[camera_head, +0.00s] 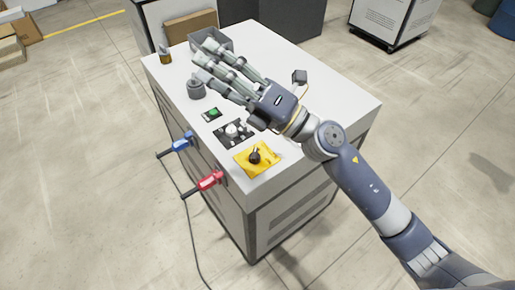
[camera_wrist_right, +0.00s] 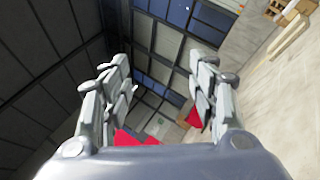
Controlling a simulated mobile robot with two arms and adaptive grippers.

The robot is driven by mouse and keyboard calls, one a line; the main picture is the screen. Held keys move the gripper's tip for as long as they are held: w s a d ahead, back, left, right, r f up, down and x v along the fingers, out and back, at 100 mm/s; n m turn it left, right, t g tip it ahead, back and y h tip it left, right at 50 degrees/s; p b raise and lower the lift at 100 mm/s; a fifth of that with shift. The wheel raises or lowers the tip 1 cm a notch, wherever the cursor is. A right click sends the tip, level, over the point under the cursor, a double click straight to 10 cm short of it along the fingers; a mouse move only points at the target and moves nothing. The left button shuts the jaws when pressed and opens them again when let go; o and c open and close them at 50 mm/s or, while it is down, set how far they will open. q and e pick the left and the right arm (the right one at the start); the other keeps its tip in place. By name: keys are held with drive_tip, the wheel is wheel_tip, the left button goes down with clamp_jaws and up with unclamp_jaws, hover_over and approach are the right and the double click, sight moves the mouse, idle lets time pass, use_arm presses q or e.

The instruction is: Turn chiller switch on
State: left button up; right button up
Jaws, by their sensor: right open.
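A black rotary switch (camera_head: 254,156) sits on a yellow plate (camera_head: 270,161) at the near left corner of the white cabinet top (camera_head: 345,100). It seems to be the chiller switch; no label is readable, and its setting is too small to tell. My right gripper (camera_head: 203,58) is above the cabinet top, its fingers spread and pointing to the far left, well beyond the switch and apart from it. In the right wrist view the open fingers (camera_wrist_right: 160,75) have nothing held between them. The switch is out of the wrist view. My left gripper is not in view.
Beside the yellow plate are a black panel with a white knob (camera_head: 232,130) and a green button (camera_head: 213,113). A dark cylinder (camera_head: 196,89) and a grey bin (camera_head: 218,39) stand farther back. Blue (camera_head: 181,143) and red (camera_head: 210,181) plug-like handles stick out from the cabinet's left side.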

drive_tip(key=s+a+f+n+g+h, duration=0.2)
drive_tip(key=s+a+f+n+g, duration=0.15)
drive_tip(key=n+g, duration=0.5)
drive_tip(key=n+h, duration=0.7)
drive_tip(key=h, duration=0.7)
approach(255, 153)
drive_tip(key=shift+h, duration=0.3)
drive_tip(key=p+x, duration=0.1)
drive_tip(key=x, duration=0.2)
drive_tip(key=p+x, duration=0.2)
drive_tip(key=x, duration=0.2)
drive_tip(key=shift+a+p, duration=0.3)
drive_tip(key=shift+a+f, duration=0.1)
drive_tip(key=shift+f, duration=0.35)
drive_tip(key=shift+c, duration=0.6)
drive_tip(key=c, duration=1)
